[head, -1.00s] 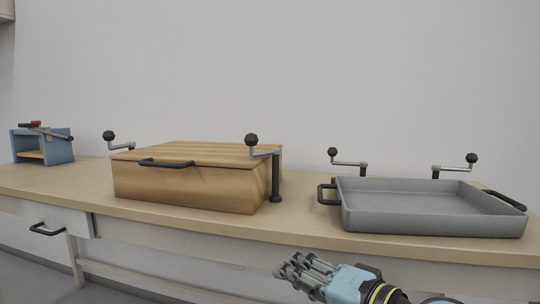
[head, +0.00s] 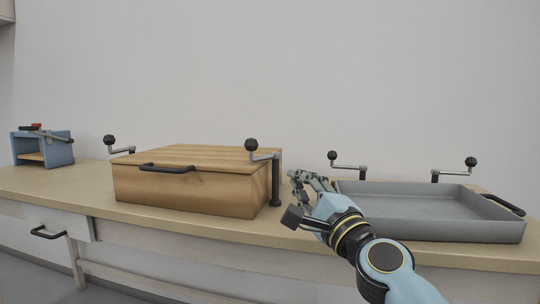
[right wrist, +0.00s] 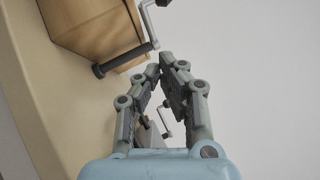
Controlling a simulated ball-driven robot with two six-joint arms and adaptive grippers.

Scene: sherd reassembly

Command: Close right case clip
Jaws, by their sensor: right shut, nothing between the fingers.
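The wooden case (head: 185,190) sits on the counter with its lid (head: 200,153) down. The right clip (head: 275,180) is a black post beside the case's right side, with a grey crank arm and black ball knob pointing left; I cannot tell whether the arm overlaps the lid. In the right wrist view the clip's post (right wrist: 125,58) lies just beyond my fingertips, near the case (right wrist: 95,25). My right gripper (head: 300,178) is shut and empty, right of the post and apart from it. The left clip (head: 118,144) shows behind the case's left end. My left gripper is out of view.
A grey tray (head: 430,232) with black handles stands to the right, partly behind my right arm, with two similar cranks (head: 348,166) behind it. A blue stand (head: 45,150) is at the far left. The counter's front strip (head: 100,205) is clear.

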